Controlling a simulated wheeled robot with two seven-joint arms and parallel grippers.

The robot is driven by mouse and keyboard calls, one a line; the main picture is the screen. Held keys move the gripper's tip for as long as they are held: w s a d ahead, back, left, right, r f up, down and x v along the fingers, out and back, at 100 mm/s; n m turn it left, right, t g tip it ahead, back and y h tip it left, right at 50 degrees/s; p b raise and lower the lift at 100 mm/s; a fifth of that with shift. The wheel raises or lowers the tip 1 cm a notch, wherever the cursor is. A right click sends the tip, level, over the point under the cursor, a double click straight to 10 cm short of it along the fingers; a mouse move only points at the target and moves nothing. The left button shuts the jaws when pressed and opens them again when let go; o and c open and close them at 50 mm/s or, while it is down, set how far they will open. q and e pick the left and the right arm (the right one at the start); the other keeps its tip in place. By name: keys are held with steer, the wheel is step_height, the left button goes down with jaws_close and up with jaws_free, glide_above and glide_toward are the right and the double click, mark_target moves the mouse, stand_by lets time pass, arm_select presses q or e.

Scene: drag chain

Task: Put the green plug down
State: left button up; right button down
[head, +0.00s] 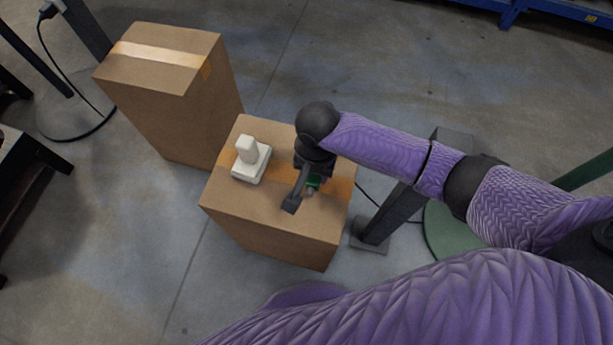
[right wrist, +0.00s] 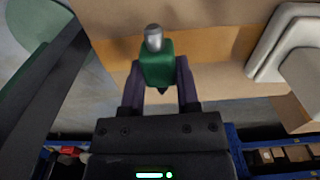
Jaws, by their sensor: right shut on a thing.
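The green plug (right wrist: 157,64) has a green body and a metal tip. It sits between the fingers of my right gripper (right wrist: 159,88), which is shut on it. In the head view the green plug (head: 314,181) shows partly behind my right gripper (head: 301,190), over the right part of the top of the nearer cardboard box (head: 265,222). I cannot tell whether the plug touches the box top. My left gripper is not in view.
A white block-like object (head: 250,160) stands on the left part of the same box top. A taller cardboard box (head: 165,60) stands behind to the left. A dark post (head: 385,215) with a cable stands close to the right of the nearer box.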

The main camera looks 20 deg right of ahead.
mark_target(314, 180)
step_height(314, 180, down, 4)
steer(key=shift+r+b, duration=0.25)
steer(key=shift+b, duration=0.65)
steer(key=shift+r, duration=0.3)
steer(key=shift+p, duration=0.3)
steer(key=shift+c, duration=1.7)
jaws_free()
steer(key=shift+f, duration=0.1)
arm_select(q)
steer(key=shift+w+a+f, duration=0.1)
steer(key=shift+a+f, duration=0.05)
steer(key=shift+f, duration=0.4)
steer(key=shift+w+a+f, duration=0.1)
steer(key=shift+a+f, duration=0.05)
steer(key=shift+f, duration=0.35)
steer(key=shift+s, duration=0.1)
arm_select(e)
step_height(314, 180, up, 12)
steer(key=p, duration=0.8)
steer(key=shift+r, duration=0.25)
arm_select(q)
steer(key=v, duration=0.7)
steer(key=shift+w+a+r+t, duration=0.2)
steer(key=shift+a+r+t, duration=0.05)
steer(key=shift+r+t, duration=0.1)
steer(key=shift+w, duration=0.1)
arm_select(e)
steer(key=shift+f, duration=0.1)
